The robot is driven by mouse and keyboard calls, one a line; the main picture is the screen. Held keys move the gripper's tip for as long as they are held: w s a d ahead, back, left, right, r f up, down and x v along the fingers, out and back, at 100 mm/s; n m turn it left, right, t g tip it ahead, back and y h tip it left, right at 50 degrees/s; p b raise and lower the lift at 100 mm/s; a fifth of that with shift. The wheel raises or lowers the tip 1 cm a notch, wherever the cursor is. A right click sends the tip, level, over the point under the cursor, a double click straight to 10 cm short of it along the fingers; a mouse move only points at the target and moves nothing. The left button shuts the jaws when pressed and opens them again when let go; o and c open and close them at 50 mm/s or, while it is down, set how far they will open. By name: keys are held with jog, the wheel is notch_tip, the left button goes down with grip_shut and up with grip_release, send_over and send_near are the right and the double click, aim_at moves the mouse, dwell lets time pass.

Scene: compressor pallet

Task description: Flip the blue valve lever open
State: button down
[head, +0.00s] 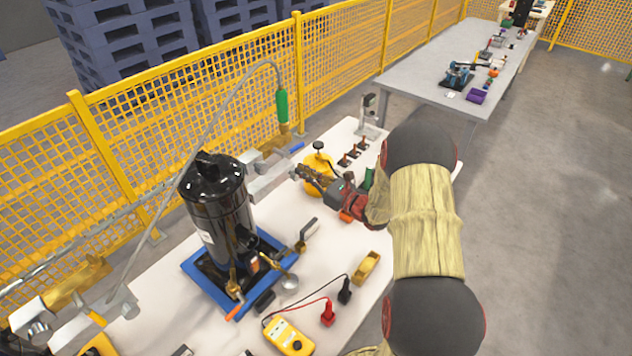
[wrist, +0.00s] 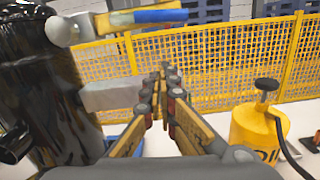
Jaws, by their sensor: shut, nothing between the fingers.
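The blue valve lever (head: 297,147) is a short flat blue bar beside the fence, at the end of a grey and brass pipe fitting (head: 264,153). In the wrist view the blue lever (wrist: 160,16) lies roughly level at the top, along the brass valve body (wrist: 112,22). My gripper (head: 300,172) is shut and empty. Its tips are just below the lever in the head view. In the wrist view my gripper (wrist: 166,72) points toward the fence, below the lever's free end, with a visible gap between them.
A black cylinder (head: 218,205) stands on a blue-edged tray (head: 200,274) to the left. A yellow can (wrist: 258,130) is right of my fingers. A grey bar end (wrist: 112,95) sits close left of them. Yellow mesh fence (head: 230,75) runs behind. A yellow meter (head: 288,338) lies in front.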

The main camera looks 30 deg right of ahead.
jog(key=r, duration=0.4)
jog(key=shift+w, duration=0.35)
jog(key=shift+w+d+r+p, duration=0.1)
jog(key=shift+d+r+p, duration=0.1)
jog(key=shift+r, duration=0.2)
jog(key=shift+w+d+r+p, duration=0.1)
jog(key=shift+r+p, duration=0.1)
jog(key=shift+r, duration=0.15)
